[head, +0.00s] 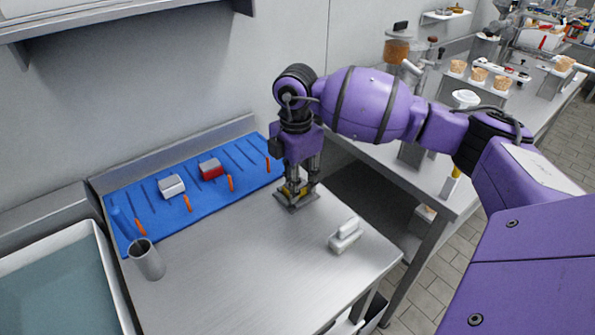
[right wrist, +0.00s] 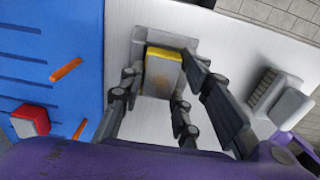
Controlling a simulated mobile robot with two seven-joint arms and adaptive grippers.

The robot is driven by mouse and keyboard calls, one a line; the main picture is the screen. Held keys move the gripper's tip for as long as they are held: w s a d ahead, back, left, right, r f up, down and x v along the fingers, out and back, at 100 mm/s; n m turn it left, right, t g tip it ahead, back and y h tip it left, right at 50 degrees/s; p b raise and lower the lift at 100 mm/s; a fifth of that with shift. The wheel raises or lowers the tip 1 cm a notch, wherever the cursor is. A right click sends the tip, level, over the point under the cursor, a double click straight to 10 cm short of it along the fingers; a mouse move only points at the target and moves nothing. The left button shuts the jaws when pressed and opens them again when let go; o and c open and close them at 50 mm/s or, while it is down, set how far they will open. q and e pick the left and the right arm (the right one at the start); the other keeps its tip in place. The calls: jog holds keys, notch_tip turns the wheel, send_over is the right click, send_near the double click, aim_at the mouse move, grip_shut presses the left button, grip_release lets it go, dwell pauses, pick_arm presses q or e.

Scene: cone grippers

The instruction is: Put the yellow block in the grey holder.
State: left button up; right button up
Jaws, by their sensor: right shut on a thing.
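The yellow block (head: 302,190) is between the fingers of my right gripper (head: 296,186), low over the steel table. The grey holder (head: 296,205) is a flat, squarish piece on the table directly under the gripper. In the right wrist view the block (right wrist: 163,53) shows a yellow edge and lies against the grey holder (right wrist: 150,34). My right gripper (right wrist: 158,105) has its fingers on both sides of the block and is shut on it. The fingers hide part of the block, so I cannot tell how deep it sits in the holder. My left gripper is not in view.
A blue mat (head: 150,200) at the back carries a white block (head: 172,187), a red-and-white block (head: 210,170) and orange pieces. A metal cup (head: 147,259) stands front left. A white block-like item (head: 345,236) lies right of the holder. The table's front middle is clear.

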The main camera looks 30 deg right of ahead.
jog(key=shift+f, duration=0.1)
jog(key=o, duration=1.2)
jog(key=shift+f, duration=0.1)
notch_tip(320, 180, up, 12)
jog(key=shift+r, duration=0.25)
